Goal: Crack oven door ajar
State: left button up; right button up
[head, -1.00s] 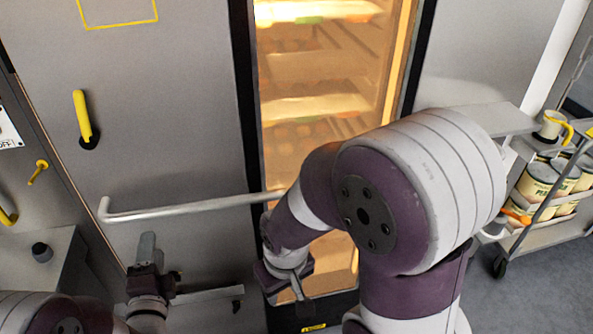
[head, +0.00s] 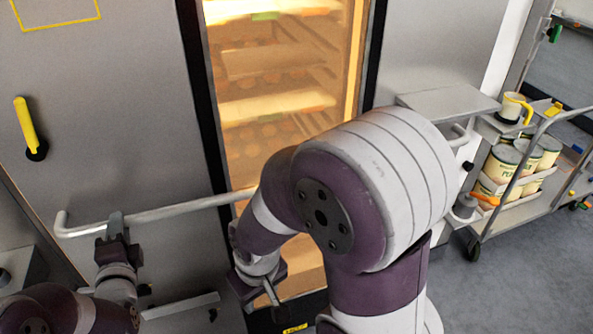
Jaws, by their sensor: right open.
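The oven door (head: 120,110) is a grey metal panel with a tall, lit, black-framed window (head: 268,150). It looks closed, with no gap visible. A long pale bar handle (head: 170,212) runs across its lower part, its right part hidden by my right arm. My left gripper (head: 117,222) is at the bar near its left end, overlapping it in the picture. Whether its fingers are closed around the bar, I cannot tell. My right gripper (head: 262,287) is open and low in front of the window, below the bar, partly hidden by its own arm.
A yellow lever (head: 28,127) sits on the panel at the upper left. At the right, a metal shelf (head: 440,100) juts out and a cart (head: 520,205) carries several cans (head: 502,163) and a yellow-handled mug (head: 512,106). Grey floor (head: 530,270) is clear at lower right.

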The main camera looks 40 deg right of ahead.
pick_arm(q)
grip_shut()
jog(key=shift+s+a+f+y, duration=0.1)
jog(key=shift+s+a+y, duration=0.05)
jog(key=shift+s, duration=0.65)
jog(key=shift+s+a+y, duration=0.1)
jog(key=shift+s+y, duration=0.05)
jog(key=shift+s, duration=0.65)
dwell(1.2)
jog(key=shift+n+y, duration=0.5)
jog(key=shift+d+p+v, duration=0.1)
jog(key=shift+p+v, duration=0.3)
jog(key=shift+v, duration=1)
jog(key=shift+d+p+v, duration=0.15)
jog(key=shift+p+v, duration=0.2)
jog(key=shift+v, duration=1)
dwell(1.5)
